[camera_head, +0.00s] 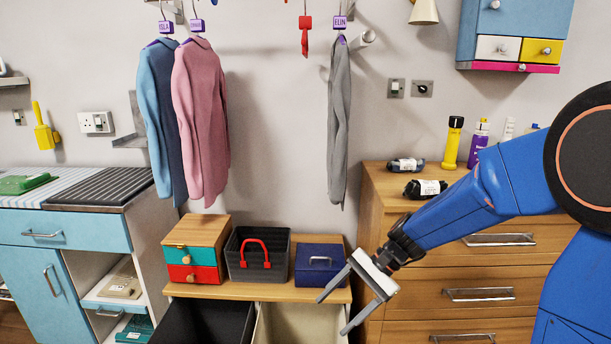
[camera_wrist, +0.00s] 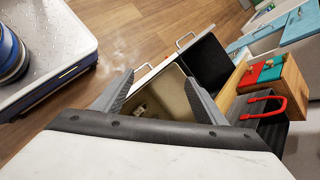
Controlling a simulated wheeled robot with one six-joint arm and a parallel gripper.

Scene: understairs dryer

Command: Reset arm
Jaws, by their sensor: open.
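My gripper (camera_head: 346,302) is at the end of my blue arm in the head view, in front of the low wooden bench. Its two fingers are spread apart with nothing between them. In the wrist view my gripper (camera_wrist: 165,97) is also open, and a pale open drawer (camera_wrist: 155,108) lies beyond the fingers. A small light thing, too small to name, lies inside that drawer. In the head view the pale drawer (camera_head: 290,325) stands beside a dark open drawer (camera_head: 205,322).
On the low bench (camera_head: 240,291) stand a small wooden drawer box (camera_head: 195,248), a dark basket with a red handle (camera_head: 257,255) and a blue box (camera_head: 320,265). Garments (camera_head: 200,120) hang above. A wooden chest (camera_head: 460,270) stands right, close to my arm.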

